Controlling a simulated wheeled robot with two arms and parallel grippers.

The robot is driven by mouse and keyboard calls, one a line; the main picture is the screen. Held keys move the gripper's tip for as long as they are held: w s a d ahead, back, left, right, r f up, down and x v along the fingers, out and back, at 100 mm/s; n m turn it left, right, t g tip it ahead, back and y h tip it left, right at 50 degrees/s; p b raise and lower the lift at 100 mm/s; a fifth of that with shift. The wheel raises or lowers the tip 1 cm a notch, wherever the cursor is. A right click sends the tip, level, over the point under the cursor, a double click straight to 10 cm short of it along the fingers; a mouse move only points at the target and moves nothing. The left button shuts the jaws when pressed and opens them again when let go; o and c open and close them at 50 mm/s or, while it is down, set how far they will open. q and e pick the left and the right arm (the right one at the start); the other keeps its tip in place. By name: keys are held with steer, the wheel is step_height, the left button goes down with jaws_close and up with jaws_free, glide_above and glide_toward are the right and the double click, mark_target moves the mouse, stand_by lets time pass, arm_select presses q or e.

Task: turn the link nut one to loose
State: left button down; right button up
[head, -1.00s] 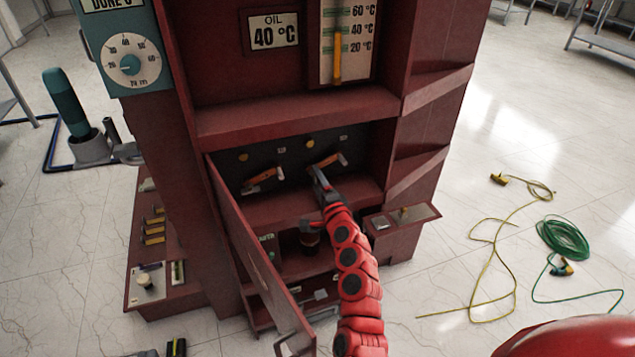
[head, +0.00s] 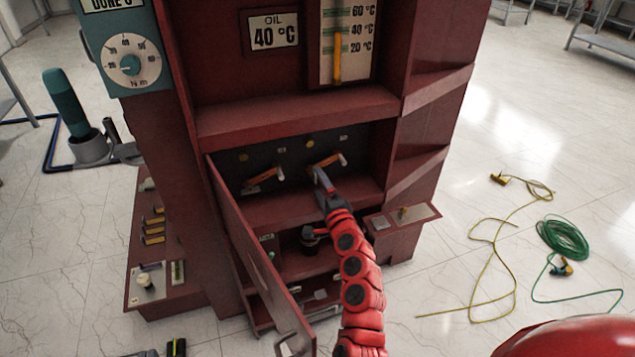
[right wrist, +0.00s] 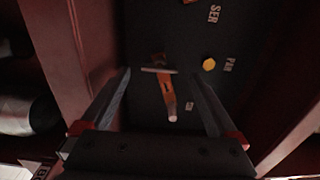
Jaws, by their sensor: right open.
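Two orange links sit on the dark panel inside the red cabinet: a left link (head: 263,180) and a right link (head: 327,161). My right gripper (head: 316,170) is in front of the panel, just below the right link. In the right wrist view its two fingers stand wide apart (right wrist: 163,102), with nothing gripped. An orange link (right wrist: 168,92) shows between them, with a pale crossbar (right wrist: 159,70) at its upper end and a pale round end (right wrist: 172,116) below. I cannot tell which part is link nut one. My left gripper is not in view.
A yellow knob (right wrist: 209,63) is beside the link. A red door (head: 250,245) hangs open on the left, and a side shelf (head: 418,214) juts out on the right. Yellow cable (head: 491,240) and green cable (head: 563,240) lie on the floor.

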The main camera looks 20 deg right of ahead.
steer(key=s, duration=1.5)
steer(key=shift+d, duration=0.25)
